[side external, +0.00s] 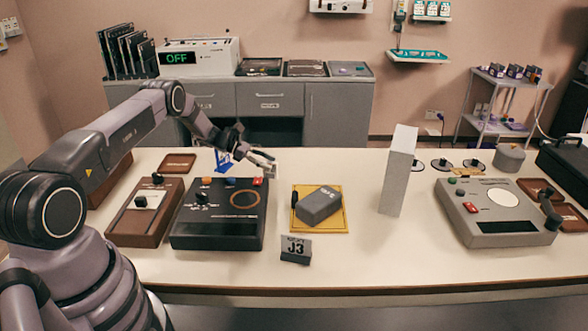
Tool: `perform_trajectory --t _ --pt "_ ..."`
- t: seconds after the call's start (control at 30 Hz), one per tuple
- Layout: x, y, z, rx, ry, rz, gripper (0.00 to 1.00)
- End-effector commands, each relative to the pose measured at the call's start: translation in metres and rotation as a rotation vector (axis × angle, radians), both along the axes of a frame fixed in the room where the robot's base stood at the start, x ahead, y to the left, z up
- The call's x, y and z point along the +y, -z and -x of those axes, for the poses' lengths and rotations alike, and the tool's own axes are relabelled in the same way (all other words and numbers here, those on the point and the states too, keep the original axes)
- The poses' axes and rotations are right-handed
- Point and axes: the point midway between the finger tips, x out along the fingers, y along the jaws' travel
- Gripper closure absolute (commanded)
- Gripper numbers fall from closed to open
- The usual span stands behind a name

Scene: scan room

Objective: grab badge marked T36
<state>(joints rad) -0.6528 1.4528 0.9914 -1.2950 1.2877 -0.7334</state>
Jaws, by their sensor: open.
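I cannot read a badge marked T36 anywhere in the side external view. A small dark grey block with a label reading J3 (296,249) stands near the front middle of the table. My gripper (268,166) is open, above the back right corner of the black console (218,229). It is up and to the left of the J3 block, well apart from it. The fingertips are small in this view, and I see nothing held between them.
A grey device (320,205) lies on a yellow tray (321,228) in the middle. A tall pale block (398,170) stands upright to its right. A brown console (145,212) is at left, a grey console (497,212) at right. The front table strip (360,265) is clear.

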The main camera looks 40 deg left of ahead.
Motion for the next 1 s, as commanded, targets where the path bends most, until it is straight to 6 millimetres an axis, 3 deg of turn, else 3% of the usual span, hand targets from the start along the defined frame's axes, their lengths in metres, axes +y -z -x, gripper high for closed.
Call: perform_trajectory --t 0.27,0.63,1.0 --pt "-0.0067 0.0031 -0.0052 -0.001 -0.001 -0.001 0.54" --pt "-0.0066 0.0029 -0.0051 -0.001 -0.001 -0.001 1.0" --pt "-0.0065 0.0014 -0.0051 -0.001 -0.001 -0.001 1.0"
